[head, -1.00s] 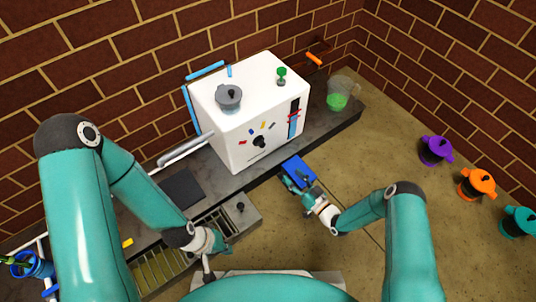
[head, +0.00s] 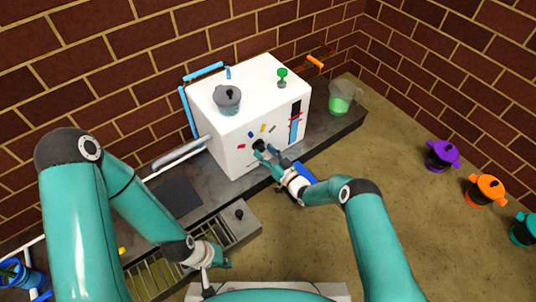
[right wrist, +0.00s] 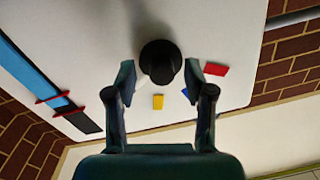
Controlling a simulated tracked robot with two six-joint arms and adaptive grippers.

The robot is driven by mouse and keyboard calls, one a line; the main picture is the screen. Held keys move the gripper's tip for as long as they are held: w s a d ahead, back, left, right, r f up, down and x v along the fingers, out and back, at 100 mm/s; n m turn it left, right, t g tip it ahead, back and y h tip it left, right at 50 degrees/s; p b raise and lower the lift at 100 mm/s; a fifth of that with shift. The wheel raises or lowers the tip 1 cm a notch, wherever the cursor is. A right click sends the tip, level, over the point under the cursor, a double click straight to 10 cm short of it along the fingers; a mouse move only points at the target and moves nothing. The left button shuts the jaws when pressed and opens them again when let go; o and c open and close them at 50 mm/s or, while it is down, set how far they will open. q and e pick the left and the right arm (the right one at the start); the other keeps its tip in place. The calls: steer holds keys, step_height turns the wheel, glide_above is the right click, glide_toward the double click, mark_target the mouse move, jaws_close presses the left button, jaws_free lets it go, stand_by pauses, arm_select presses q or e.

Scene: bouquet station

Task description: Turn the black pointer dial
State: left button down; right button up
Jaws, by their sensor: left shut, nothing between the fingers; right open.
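The black pointer dial (head: 258,144) is on the front face of the white machine (head: 232,150), with small coloured marks around it. In the right wrist view the dial (right wrist: 160,60) is a round black knob; I cannot tell where its pointer points. My right gripper (head: 267,151) is open at the dial. In the right wrist view its fingertips (right wrist: 160,78) are on either side of the knob, with gaps visible. My left gripper (head: 222,264) is shut and empty, low above the counter's front, away from the dial.
A blue block (head: 304,172) lies by the machine's base, partly behind my right gripper. A clear jug (head: 341,98) with green content stands right of the machine. Purple (head: 442,156), orange (head: 486,190) and teal (head: 523,230) pots stand far right. Open floor lies between.

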steer(key=shift+w+a, duration=0.2)
steer(key=shift+w, duration=0.05)
steer(key=shift+c, duration=0.3)
